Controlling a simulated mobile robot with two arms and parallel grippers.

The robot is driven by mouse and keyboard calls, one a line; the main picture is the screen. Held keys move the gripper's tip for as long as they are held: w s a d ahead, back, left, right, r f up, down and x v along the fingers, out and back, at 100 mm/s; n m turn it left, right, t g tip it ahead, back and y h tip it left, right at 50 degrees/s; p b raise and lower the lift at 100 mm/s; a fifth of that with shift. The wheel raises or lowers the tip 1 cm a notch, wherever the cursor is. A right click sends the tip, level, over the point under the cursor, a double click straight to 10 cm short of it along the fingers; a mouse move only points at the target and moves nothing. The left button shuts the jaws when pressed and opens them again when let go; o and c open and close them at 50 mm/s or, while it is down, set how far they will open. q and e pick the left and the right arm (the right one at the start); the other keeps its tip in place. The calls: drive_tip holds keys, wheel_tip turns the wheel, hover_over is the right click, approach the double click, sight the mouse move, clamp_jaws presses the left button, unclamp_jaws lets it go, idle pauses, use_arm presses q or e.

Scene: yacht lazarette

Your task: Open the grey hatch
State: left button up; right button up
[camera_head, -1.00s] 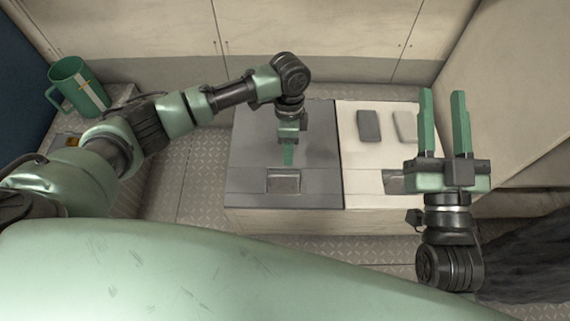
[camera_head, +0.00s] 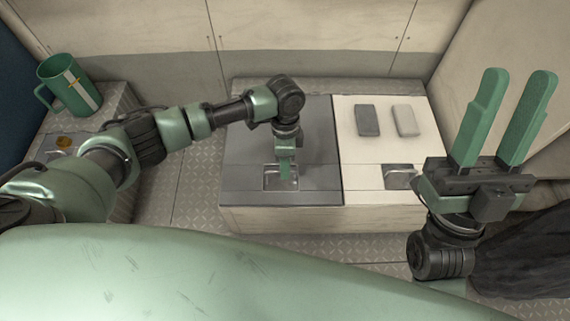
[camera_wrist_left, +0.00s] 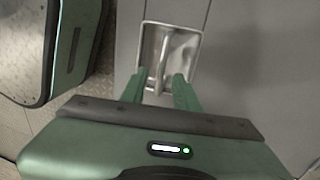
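The grey hatch (camera_head: 247,150) lies flat and shut in the top of a low locker, left of a white hatch. Its recessed metal pull (camera_head: 270,177) is near the front edge; in the left wrist view the pull (camera_wrist_left: 173,52) shows as a bar in a shallow recess. My left gripper (camera_head: 286,178) points down over this recess. In the left wrist view its fingers (camera_wrist_left: 160,80) are apart, at the near end of the bar; I cannot tell whether they touch it. My right gripper (camera_head: 518,80) is open and empty, fingers up, right of the locker.
The white hatch (camera_head: 365,155) carries a dark grey block (camera_head: 368,121) and a light grey block (camera_head: 404,120), and has its own recessed pull (camera_head: 398,177). A green mug (camera_head: 68,86) stands on a side unit at the left. Pale cabinets (camera_head: 310,30) close off the back.

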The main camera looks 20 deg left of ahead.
use_arm(q)
drive_tip(key=shift+c, duration=0.3)
clamp_jaws()
idle(1.2)
